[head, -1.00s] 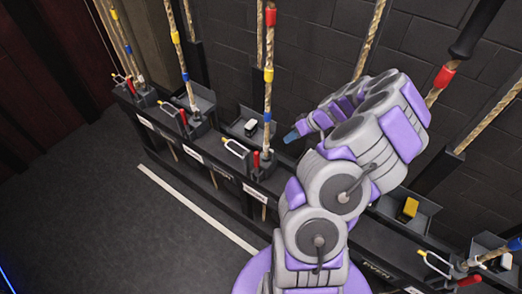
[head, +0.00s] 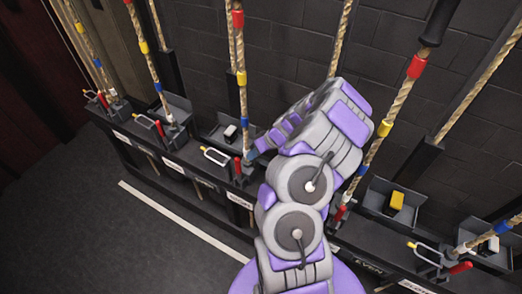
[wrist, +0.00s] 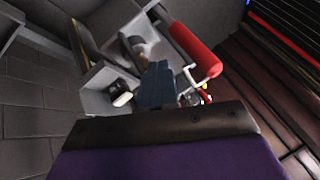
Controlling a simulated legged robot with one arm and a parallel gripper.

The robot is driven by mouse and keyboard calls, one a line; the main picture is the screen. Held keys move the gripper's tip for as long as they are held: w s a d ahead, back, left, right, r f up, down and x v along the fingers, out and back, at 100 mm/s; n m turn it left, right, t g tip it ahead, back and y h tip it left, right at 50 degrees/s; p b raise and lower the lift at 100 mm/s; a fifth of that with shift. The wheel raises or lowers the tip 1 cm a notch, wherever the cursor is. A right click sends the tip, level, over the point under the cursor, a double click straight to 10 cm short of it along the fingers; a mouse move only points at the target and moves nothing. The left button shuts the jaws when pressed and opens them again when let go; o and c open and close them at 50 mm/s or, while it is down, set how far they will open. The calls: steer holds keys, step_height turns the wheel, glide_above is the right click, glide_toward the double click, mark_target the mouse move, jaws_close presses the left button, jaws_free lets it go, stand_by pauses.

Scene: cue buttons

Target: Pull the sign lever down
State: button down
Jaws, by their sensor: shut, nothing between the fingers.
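A red lever (head: 238,167) stands at the foot of the middle-left rope on the black rail. It looks upright. The label plates below are too small for me to read which one is the sign lever. In the wrist view a large red handle (wrist: 195,50) lies just beyond and right of my shut, empty fingers (wrist: 158,84). I cannot tell whether they touch it.
Other red levers (head: 161,130) stand along the rail by their ropes. Wire loops (head: 216,156) stick out in front. The floor (head: 90,230) at left is clear.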

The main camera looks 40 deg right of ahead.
steer(key=a, duration=0.3)
steer(key=shift+w+r, duration=0.1)
steer(key=shift+r, duration=0.1)
steer(key=shift+d, duration=0.15)
